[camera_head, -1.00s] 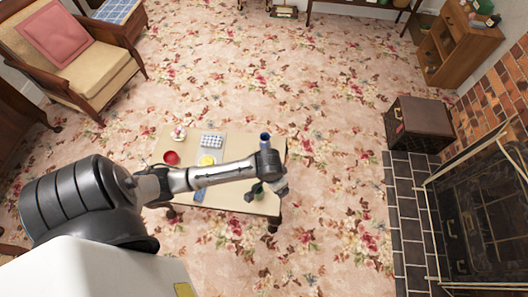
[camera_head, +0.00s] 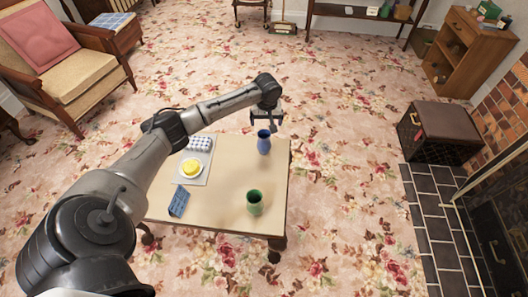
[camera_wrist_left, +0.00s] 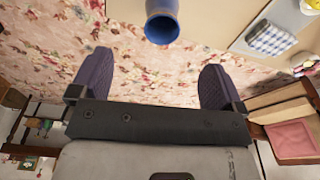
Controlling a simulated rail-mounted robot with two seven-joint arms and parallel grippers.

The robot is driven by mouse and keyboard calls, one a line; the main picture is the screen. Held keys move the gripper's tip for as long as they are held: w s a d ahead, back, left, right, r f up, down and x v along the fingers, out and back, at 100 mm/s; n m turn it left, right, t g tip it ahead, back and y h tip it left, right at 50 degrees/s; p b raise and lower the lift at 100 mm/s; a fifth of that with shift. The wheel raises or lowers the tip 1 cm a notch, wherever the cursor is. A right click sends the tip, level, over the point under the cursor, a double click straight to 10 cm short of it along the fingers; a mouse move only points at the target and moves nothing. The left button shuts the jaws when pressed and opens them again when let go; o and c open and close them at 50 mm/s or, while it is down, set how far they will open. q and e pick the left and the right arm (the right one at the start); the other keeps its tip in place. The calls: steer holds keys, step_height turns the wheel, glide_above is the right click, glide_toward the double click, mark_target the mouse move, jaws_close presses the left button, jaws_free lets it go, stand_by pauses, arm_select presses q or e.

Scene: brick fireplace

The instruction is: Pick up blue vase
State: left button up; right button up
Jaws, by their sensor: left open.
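The blue vase (camera_head: 264,146) stands upright near the far right corner of the low table (camera_head: 225,215). My left gripper (camera_head: 266,119) is just above and beyond the vase in the head view, open and empty. In the left wrist view the vase (camera_wrist_left: 162,24) shows at the top middle, its lower part cut off by the frame. The two spread fingers of my left gripper (camera_wrist_left: 156,68) are below it in that picture, with carpet between them and the vase apart from them. My right gripper is not in view.
A green vase (camera_head: 254,202) stands nearer on the same table. A yellow item (camera_head: 191,168), a checked cloth item (camera_head: 201,143) and a blue item (camera_head: 179,201) are to the left. A dark box (camera_head: 436,132) stands by the fireplace. Carpet right of the table is clear.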

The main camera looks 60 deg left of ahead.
mark_target(264, 134)
arm_select(q)
steer(key=shift+n, duration=0.4)
steer(key=a+f+b, duration=0.1)
steer(key=f, duration=0.2)
steer(key=f+b, duration=0.2)
steer(key=f, duration=0.1)
steer(key=a+f+b, duration=0.1)
steer(key=f+b, duration=0.1)
steer(key=f, duration=0.1)
steer(key=shift+w+a, duration=0.3)
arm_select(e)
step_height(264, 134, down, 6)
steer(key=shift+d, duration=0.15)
arm_select(q)
steer(key=f+b, duration=0.5)
steer(key=shift+w+a, duration=0.2)
steer(key=shift+a, duration=0.2)
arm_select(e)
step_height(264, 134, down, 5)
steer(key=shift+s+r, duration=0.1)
arm_select(q)
steer(key=shift+r, duration=0.1)
steer(key=shift+c, duration=1.4)
steer(key=c, duration=0.7)
steer(key=shift+c, duration=0.6)
